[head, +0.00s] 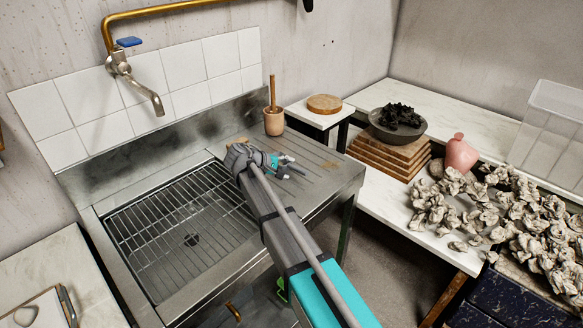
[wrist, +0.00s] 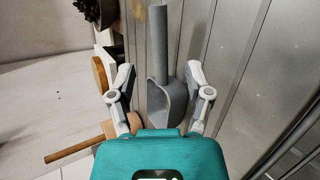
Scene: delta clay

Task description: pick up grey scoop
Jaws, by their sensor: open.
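The grey scoop (wrist: 172,98) lies on the ribbed steel drainboard (wrist: 225,65) in the wrist view. Its handle (wrist: 158,45) points up the picture, away from my gripper, and its bowl is nearer to me. My gripper (wrist: 159,72) is open, with one finger on each side of the scoop; I cannot tell whether either finger touches it. In the head view my gripper (head: 290,167) is low over the drainboard (head: 325,172), right of the sink. I cannot make out the scoop there.
A beige pot with a wooden stick (head: 273,123) stands behind my gripper. The wire-racked sink (head: 180,230) lies left. A small side table holds a round wooden disc (head: 324,103). A dark bowl (head: 398,124) on stacked boards, a pink vase (head: 461,153) and clay lumps (head: 540,230) are right.

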